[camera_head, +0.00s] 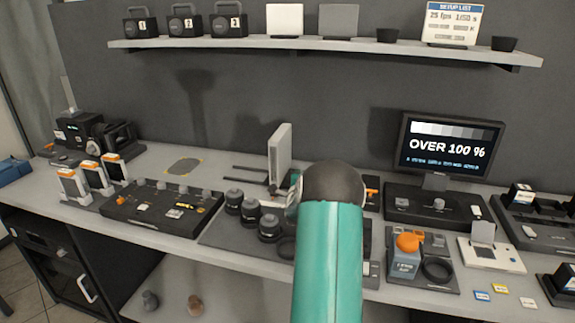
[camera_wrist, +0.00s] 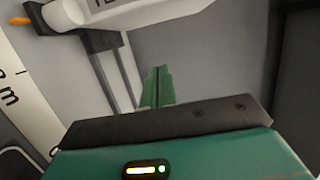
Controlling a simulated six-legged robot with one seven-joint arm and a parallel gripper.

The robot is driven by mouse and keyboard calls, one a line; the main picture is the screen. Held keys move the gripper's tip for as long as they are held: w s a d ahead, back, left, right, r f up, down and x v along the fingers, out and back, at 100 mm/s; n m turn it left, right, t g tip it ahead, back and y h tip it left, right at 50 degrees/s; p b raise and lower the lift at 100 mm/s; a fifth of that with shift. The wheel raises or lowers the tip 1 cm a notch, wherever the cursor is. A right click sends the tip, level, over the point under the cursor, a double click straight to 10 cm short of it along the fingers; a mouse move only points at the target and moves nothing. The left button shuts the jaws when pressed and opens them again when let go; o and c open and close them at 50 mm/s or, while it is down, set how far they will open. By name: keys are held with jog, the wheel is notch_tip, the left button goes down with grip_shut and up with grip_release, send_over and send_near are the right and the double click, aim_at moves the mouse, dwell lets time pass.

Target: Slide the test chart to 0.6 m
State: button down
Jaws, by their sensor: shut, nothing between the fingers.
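The test chart (camera_head: 281,155) is a pale upright panel, seen nearly edge-on, standing on the bench left of my teal arm. Dark rails (camera_head: 248,170) run beside its foot. In the wrist view a white rounded part with dark lettering (camera_wrist: 88,10), perhaps the chart's carriage, lies at the upper left, with an orange tip (camera_wrist: 19,20) beside it. A pale scale strip (camera_wrist: 22,95) with a letter "m" is at the left edge; no 0.6 mark is readable. My gripper's green fingers (camera_wrist: 157,75) are shut and empty, apart from the white part in the picture. My arm mostly hides the gripper in the head view.
A monitor (camera_head: 448,148) reads "OVER 100 %". Black lenses (camera_head: 252,212) stand in front of the chart, left of my arm. An orange-topped device (camera_head: 405,255) stands at right. A shelf (camera_head: 330,48) holds several items. Bare bench lies around a grey patch (camera_head: 183,166).

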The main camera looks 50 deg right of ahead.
aim_at(277, 162)
jog(key=w+d, duration=0.1)
jog(key=w, duration=0.1)
jog(key=w+d, duration=0.2)
jog(key=w, duration=0.1)
jog(key=w+d, duration=0.1)
jog(key=w, duration=0.1)
jog(key=shift+w+d, duration=0.4)
jog(key=shift+w+a, duration=0.15)
jog(key=shift+w, duration=0.2)
jog(key=w, duration=0.1)
jog(key=w+a, duration=0.1)
jog(key=w, duration=0.2)
jog(key=shift+a, duration=0.35)
jog(key=shift+s, duration=0.1)
jog(key=shift+s+d, duration=0.1)
